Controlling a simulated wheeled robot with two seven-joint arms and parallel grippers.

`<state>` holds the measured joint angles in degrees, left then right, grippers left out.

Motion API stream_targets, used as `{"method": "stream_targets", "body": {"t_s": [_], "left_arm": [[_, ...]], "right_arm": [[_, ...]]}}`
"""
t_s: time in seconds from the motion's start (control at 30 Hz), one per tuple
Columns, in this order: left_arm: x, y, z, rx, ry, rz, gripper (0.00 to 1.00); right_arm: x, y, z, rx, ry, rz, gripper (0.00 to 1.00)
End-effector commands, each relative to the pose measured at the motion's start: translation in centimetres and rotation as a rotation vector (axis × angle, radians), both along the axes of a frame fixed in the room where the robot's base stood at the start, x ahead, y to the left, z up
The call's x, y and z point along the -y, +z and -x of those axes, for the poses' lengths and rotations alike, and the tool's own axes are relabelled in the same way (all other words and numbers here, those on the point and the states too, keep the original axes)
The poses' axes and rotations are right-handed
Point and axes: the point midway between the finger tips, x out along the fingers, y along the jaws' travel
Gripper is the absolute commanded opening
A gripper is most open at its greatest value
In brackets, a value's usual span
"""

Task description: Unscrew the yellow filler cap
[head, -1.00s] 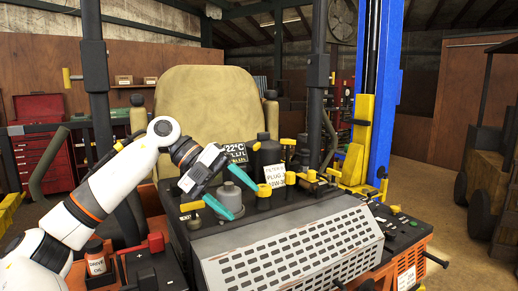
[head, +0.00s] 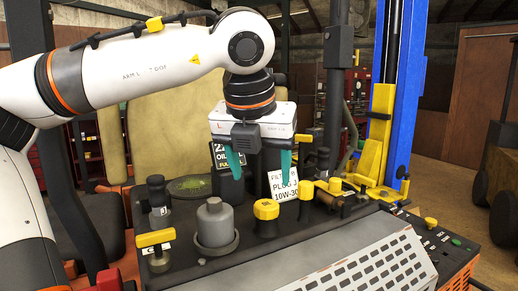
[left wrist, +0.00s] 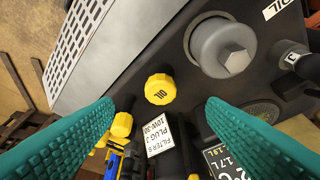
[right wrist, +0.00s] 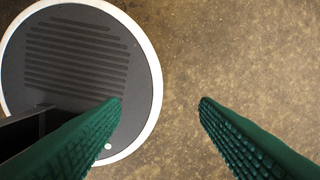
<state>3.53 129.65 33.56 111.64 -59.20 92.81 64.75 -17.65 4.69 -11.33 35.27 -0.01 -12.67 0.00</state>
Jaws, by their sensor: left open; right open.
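The yellow filler cap (head: 266,211) stands upright on the dark deck, right of the grey filter.
The grey filter (head: 214,224) with its hex top stands left of the cap. A yellow T-handle (head: 155,238) is further left. A perforated cover (head: 370,262) lies in front.

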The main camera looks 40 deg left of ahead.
Motion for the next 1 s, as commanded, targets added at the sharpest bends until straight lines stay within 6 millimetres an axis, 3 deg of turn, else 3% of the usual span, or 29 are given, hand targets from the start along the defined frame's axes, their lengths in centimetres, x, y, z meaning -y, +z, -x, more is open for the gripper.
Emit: {"method": "stream_targets", "body": {"t_s": [0.3,0.5,0.87,1.0], "left_arm": [[-1.2,-5.5,-2.0,-0.005,0.001,0.006,0.66],[-1.6,-7.4,-2.8,-0.002,0.002,0.003,0.66],[-1.7,-8.0,-3.0,0.001,0.003,0.003,0.66],[-1.7,-8.0,-3.0,0.001,0.003,0.003,0.46]], "right_arm": [[0.5,1.4,-0.6,0.008,0.002,0.006,0.56],[-0.1,1.9,-1.4,0.022,0.0,-0.003,0.56],[-0.8,1.9,-1.0,0.015,0.001,-0.01,0.56],[-0.8,1.9,-0.9,0.015,0.002,-0.01,0.56]]}}
